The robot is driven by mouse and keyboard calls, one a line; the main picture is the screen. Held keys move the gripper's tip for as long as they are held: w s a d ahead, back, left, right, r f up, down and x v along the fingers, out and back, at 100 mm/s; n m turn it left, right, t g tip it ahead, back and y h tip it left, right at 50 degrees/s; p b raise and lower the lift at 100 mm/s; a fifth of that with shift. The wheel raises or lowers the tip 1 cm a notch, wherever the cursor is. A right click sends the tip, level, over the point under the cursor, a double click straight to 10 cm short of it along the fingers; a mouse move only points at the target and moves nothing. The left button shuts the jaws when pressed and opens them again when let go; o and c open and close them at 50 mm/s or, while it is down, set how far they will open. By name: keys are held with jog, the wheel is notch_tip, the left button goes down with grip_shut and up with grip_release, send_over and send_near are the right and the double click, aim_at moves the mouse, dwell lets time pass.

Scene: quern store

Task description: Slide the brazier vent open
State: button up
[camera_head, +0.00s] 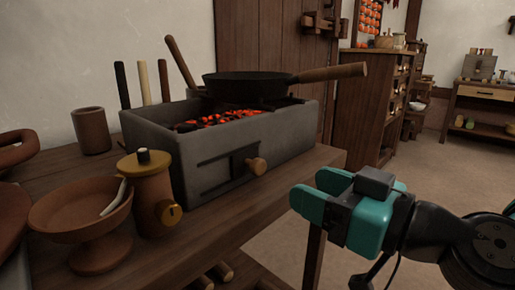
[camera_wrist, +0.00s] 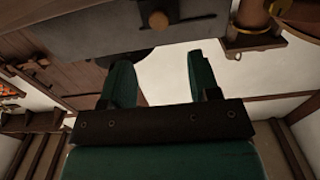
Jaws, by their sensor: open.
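The brazier (camera_head: 215,160) is a grey stone box with glowing coals, standing on a wooden table. Its vent (camera_head: 240,163) is a dark plate in a dark track on the front face, with a round wooden knob (camera_head: 257,166) near the track's right end. How far the vent is open I cannot tell. My gripper (camera_head: 312,193) is open and empty, right of the knob and apart from it. In the wrist view, the knob (camera_wrist: 158,20) is at the top, beyond the gap between my open fingers (camera_wrist: 161,65).
A black pan (camera_head: 245,86) sits on the brazier, its handle jutting right. A brass-coloured canister (camera_head: 150,190) and a footed bowl (camera_head: 80,212) stand left of the brazier front. A cup (camera_head: 91,130) stands behind. Floor right of the table (camera_head: 310,157) is open.

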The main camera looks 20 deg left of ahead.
aim_at(262, 167)
jog(key=p+x, duration=0.1)
jog(key=x, duration=1)
jog(key=shift+p, duration=0.4)
jog(key=shift+d, duration=0.1)
grip_shut()
jog(key=s, duration=0.1)
jog(key=s+a+p, duration=0.1)
jog(key=s, duration=0.1)
jog(key=s+a, duration=0.1)
jog(key=shift+s+r, duration=0.2)
jog(key=shift+s+f, duration=0.15)
jog(key=shift+s, duration=0.15)
jog(key=shift+a, duration=0.1)
grip_release()
jog(key=shift+s, duration=0.1)
